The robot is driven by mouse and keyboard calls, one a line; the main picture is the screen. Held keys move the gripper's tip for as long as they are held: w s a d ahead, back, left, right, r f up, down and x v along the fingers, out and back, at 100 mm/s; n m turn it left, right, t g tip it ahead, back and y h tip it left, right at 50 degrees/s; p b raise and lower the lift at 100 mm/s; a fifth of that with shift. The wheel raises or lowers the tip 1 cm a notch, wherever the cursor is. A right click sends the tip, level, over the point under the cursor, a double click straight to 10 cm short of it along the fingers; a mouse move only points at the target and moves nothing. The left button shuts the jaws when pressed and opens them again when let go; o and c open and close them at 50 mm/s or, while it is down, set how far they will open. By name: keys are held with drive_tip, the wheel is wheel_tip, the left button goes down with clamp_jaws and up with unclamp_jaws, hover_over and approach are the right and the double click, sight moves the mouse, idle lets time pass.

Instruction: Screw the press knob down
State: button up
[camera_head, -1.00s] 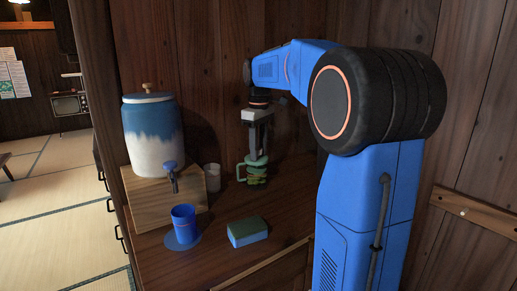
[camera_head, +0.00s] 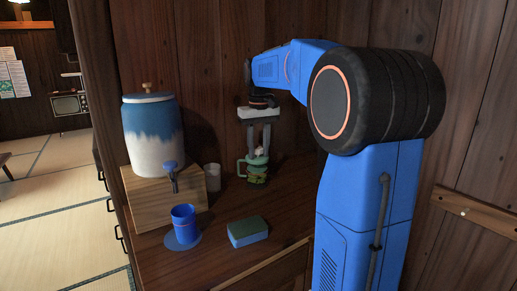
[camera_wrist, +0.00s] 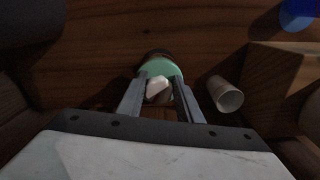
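The press (camera_head: 258,172) stands on the wooden counter, with green layers and a green handle on its left side. In the wrist view, the top of the press (camera_wrist: 161,69) is a pale green disc with a whitish knob (camera_wrist: 158,89) above it. My gripper (camera_head: 259,151) points straight down over the press. In the wrist view, its two fingers (camera_wrist: 161,84) stand on either side of the knob, with a narrow dark gap on the right. The left finger is very close to the knob; contact there is unclear. The press's lower part is hidden in the wrist view.
Left of the press are a grey-white cup (camera_head: 212,177) and a blue-white dispenser (camera_head: 154,140) on a wooden box (camera_head: 150,203). The wooden wall is close behind.

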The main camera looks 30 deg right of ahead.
sight(257, 147)
drive_tip(key=shift+o, duration=1.2)
drive_tip(key=shift+w+r, duration=0.2)
drive_tip(key=shift+s+r, duration=0.1)
drive_tip(key=shift+r, duration=3.55)
drive_tip(key=shift+n, duration=0.3)
drive_tip(key=n, duration=0.4)
drive_tip(key=shift+r, duration=0.15)
drive_tip(key=n, duration=0.5)
drive_tip(key=shift+w+d+r+n, duration=0.15)
drive_tip(key=shift+w+n, duration=0.1)
drive_tip(key=shift+n, duration=0.15)
drive_tip(key=n, duration=0.5)
drive_tip(key=shift+w+r, duration=0.15)
drive_tip(key=shift+r, duration=0.05)
drive_tip(key=n, duration=0.4)
drive_tip(key=shift+w+n, duration=0.1)
drive_tip(key=shift+n, duration=0.3)
